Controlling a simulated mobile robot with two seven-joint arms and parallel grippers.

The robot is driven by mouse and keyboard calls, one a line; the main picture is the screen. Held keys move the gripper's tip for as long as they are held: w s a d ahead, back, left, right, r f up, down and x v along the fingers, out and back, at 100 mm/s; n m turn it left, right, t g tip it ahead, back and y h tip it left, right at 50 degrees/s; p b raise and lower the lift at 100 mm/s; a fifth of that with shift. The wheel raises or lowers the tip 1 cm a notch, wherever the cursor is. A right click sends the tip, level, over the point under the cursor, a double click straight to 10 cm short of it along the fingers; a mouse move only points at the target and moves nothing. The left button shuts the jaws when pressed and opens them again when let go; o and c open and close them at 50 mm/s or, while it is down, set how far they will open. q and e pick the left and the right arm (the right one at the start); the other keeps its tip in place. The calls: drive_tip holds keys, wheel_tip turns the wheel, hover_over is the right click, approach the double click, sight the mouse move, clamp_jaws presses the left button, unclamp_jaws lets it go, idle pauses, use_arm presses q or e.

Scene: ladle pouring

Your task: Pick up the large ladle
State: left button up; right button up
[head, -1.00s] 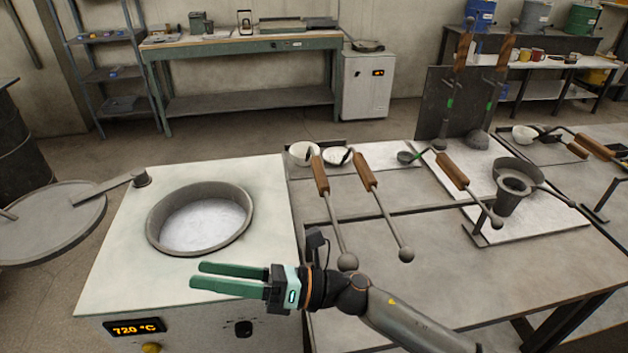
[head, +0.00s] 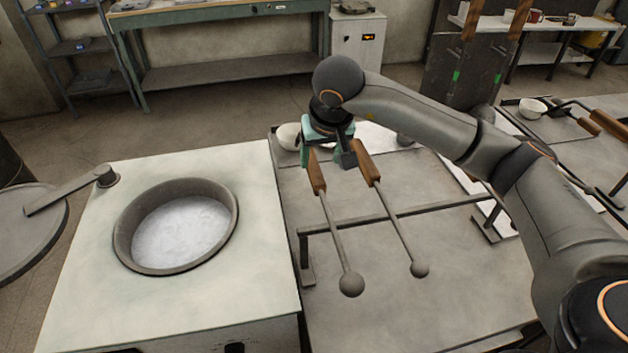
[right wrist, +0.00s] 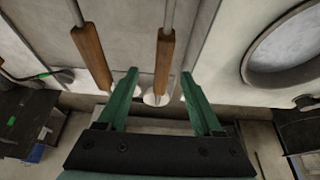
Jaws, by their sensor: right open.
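Two ladles with wooden handles rest across a metal bar on the bench. The left one (head: 334,235) has the slightly bigger-looking round end, so it seems the large ladle; its handle shows in the right wrist view (right wrist: 163,62). The other ladle (head: 396,225) lies to its right, and its handle is at left in the wrist view (right wrist: 91,56). My right gripper (head: 322,148) is over the far end of the left ladle's handle. In the wrist view my open fingers (right wrist: 160,76) stand either side of that handle, apart from it. My left gripper is not in view.
The furnace (head: 90,270) with its round pot (head: 124,232) stands left of the bench. The bar (head: 440,207) crosses under the ladles. A white bowl (head: 287,137) sits behind the handles. My right arm hides the bench's right part.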

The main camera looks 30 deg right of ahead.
sight(318, 172)
drive_tip(key=x, duration=0.5)
drive_tip(key=shift+a+f, duration=0.1)
drive_tip(key=shift+f, duration=0.25)
drive_tip(key=shift+a+p+x, duration=0.15)
drive_tip(key=shift+p+x, duration=0.2)
drive_tip(key=shift+x, duration=1.1)
drive_tip(key=shift+a+p+x, duration=0.15)
drive_tip(key=shift+p+x, duration=0.2)
drive_tip(key=shift+x, duration=1.05)
drive_tip(key=shift+w+d, duration=0.1)
drive_tip(key=shift+d, duration=0.05)
clamp_jaws()
drive_tip(key=shift+w+r, duration=0.15)
drive_tip(key=shift+r, duration=0.05)
